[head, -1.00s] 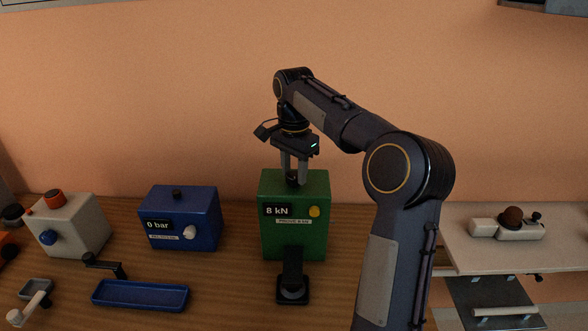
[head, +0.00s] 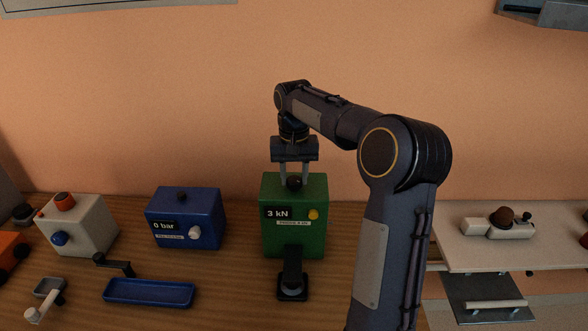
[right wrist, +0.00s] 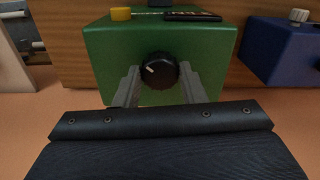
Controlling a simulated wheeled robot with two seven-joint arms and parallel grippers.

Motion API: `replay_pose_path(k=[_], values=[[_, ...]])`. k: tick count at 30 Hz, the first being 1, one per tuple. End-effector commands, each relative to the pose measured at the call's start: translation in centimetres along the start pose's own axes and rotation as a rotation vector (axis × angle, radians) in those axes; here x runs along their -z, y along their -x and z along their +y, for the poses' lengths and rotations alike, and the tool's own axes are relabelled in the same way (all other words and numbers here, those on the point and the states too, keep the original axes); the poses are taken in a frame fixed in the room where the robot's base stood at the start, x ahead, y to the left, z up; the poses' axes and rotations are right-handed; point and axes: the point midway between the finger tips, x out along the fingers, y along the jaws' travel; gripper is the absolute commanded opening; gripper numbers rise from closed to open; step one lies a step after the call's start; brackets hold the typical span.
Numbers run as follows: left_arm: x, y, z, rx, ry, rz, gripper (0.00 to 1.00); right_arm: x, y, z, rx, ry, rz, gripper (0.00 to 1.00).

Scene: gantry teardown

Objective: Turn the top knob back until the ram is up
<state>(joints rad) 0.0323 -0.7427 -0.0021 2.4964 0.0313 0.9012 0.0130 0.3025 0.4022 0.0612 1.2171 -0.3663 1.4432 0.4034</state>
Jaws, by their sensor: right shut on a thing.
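The green press box (head: 308,238) stands on the wooden bench, with a display (head: 278,213) that reads 3 kN and a yellow button (head: 314,214) on its front. A black top knob (right wrist: 159,70) with a white pointer mark sits on its top face. My right gripper (head: 294,180) comes down from above and is shut on the knob, one finger on each side. The black ram part (head: 292,270) is at the box's front, above a small dark base; its exact height is hard to tell. My left gripper is not in view.
A blue box (head: 187,222) reading 0 bar and a pale box (head: 80,228) stand to the left. A blue tray (head: 149,292) lies in front of them. A pale side table (head: 490,250) with a small device stands at the right.

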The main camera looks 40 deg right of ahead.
Motion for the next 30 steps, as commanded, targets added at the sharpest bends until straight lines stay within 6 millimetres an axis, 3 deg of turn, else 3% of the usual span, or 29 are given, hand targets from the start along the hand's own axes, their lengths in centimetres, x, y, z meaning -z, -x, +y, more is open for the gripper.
replay_pose_path(k=[15,30], values=[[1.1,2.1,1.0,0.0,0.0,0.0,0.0,0.1,0.3,0.0,0.0,0.49,0.003,0.14],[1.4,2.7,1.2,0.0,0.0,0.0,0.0,0.1,0.1,0.1,0.0,0.964,0.005,0.14]])
